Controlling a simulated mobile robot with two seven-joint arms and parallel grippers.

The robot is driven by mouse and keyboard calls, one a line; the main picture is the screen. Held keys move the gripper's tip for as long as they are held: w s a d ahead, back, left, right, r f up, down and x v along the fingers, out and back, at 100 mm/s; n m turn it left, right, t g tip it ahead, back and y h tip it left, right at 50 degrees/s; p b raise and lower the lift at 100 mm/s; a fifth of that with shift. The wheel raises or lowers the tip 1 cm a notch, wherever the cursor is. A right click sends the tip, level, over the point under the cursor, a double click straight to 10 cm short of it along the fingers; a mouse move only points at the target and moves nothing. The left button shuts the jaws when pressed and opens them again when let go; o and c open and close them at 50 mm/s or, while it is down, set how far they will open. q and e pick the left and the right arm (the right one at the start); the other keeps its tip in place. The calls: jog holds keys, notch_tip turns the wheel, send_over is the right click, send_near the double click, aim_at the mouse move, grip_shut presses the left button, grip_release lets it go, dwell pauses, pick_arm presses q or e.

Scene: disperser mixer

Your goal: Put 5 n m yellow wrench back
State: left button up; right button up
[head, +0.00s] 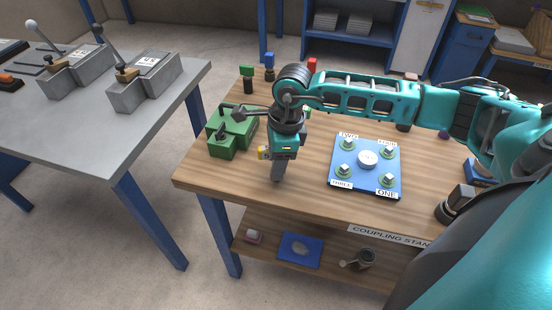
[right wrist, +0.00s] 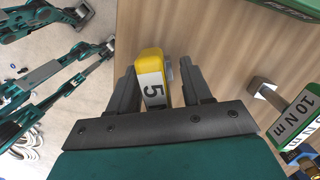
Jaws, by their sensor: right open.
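My right gripper (head: 277,172) points down over the front left part of the wooden table in the head view. In the right wrist view, the fingers of the right gripper (right wrist: 156,78) are open and stand on either side of the yellow wrench (right wrist: 151,62), whose white label shows a 5. The yellow wrench also shows as a small patch (head: 263,154) beside the gripper in the head view; the rest is hidden. I cannot tell whether the fingers touch it. My left gripper is not clearly seen in either view.
A green wrench marked 10 N m (right wrist: 295,120) lies close on the right in the wrist view. A green fixture (head: 222,143) stands left of the gripper, and a blue plate (head: 366,185) with numbered fittings stands right. Green (head: 247,72), blue (head: 269,59) and red (head: 311,64) tops stand behind.

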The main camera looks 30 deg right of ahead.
jog(key=shift+r, duration=0.1)
jog(key=r, duration=0.4)
jog(key=d+r, duration=0.1)
jog(key=r, duration=0.3)
jog(key=s+r, duration=0.1)
jog(key=r, duration=0.3)
jog(key=shift+d+p, duration=0.3)
jog(key=shift+w, duration=0.1)
